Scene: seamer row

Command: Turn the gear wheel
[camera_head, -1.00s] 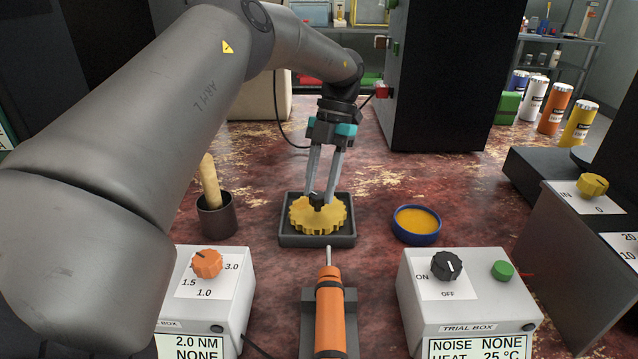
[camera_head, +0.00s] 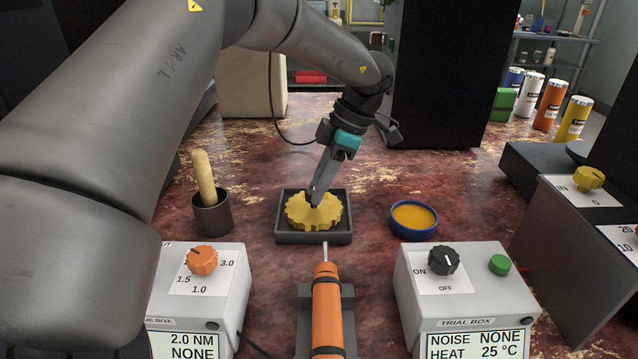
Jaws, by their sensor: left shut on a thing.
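The yellow gear wheel (camera_head: 301,212) lies flat in a dark grey square tray (camera_head: 313,238) on the worn red table. It has a small black hub at its middle. My left gripper (camera_head: 316,200) comes down from above, tilted, with its fingertips at the hub. It is shut on the hub, and one finger largely hides the other. My right gripper is not in view.
An orange screwdriver (camera_head: 327,310) stands in a holder in front of the tray. A blue bowl (camera_head: 414,220) is right of it, and a dark cup with a wooden handle (camera_head: 212,213) is left. Control boxes with an orange knob (camera_head: 202,260) and a black knob (camera_head: 444,261) flank the front.

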